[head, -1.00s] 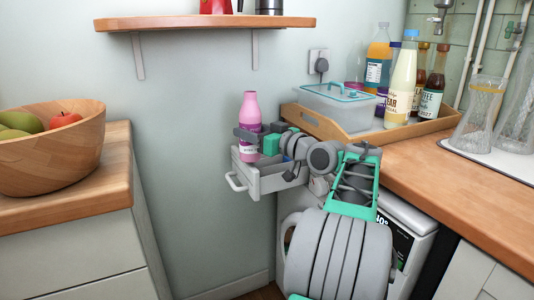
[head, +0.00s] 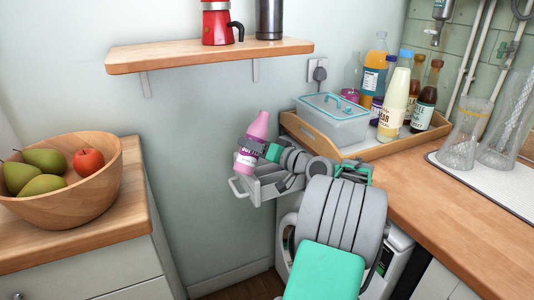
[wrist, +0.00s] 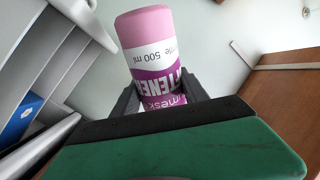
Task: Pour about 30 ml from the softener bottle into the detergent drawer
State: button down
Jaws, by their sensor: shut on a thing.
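The softener bottle (head: 250,146) is pink with a white and purple label. It is tilted, its top leaning right in the head view, above the detergent drawer (head: 249,194). My gripper (head: 252,152) is shut around its middle. In the wrist view the bottle (wrist: 146,27) shows one pink end and its label between the dark fingers; its other end is hidden behind my gripper. The pulled-out grey drawer, with its compartments, shows along the left of the wrist view (wrist: 62,48). My arm hides part of the drawer in the head view. No liquid stream is visible.
A wooden tray (head: 345,152) with a clear lidded box (head: 332,120) and several bottles stands right of the drawer. Glass carafes (head: 463,140) stand farther right. A fruit bowl (head: 62,198) is on the left counter. A shelf (head: 205,55) hangs above. A blue thing (wrist: 20,119) sits in the drawer.

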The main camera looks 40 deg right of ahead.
aim_at(252, 164)
jog(key=f+m+p, duration=0.1)
jog(key=a+f+m+p, duration=0.1)
jog(key=f, duration=0.1)
jog(key=shift+s+a+f+m+p, duration=0.15)
jog(key=shift+f+m+p, duration=0.05)
jog(key=shift+m+p, duration=0.2)
jog(key=shift+a+r+m+y+p, duration=0.1)
jog(key=shift+a+m+y+p, duration=0.2)
jog(key=shift+m+p, duration=0.6)
jog(key=m+p, duration=0.1)
jog(key=p, duration=0.2)
jog(key=shift+s+a+f+m+g+y+p, duration=0.1)
jog(key=shift+a+f+m+g+y+p, duration=0.1)
jog(key=shift+a+m+g+y+p, duration=0.15)
jog(key=shift+a+m+p, duration=0.1)
jog(key=shift+m+p, duration=0.55)
jog(key=shift+p, duration=0.3)
jog(key=shift+m+p, duration=0.6)
jog(key=shift+p, duration=0.3)
jog(key=shift+s+a+y, duration=0.15)
jog(key=shift+a+y, duration=0.1)
jog(key=shift+a, duration=0.15)
dwell(0.3)
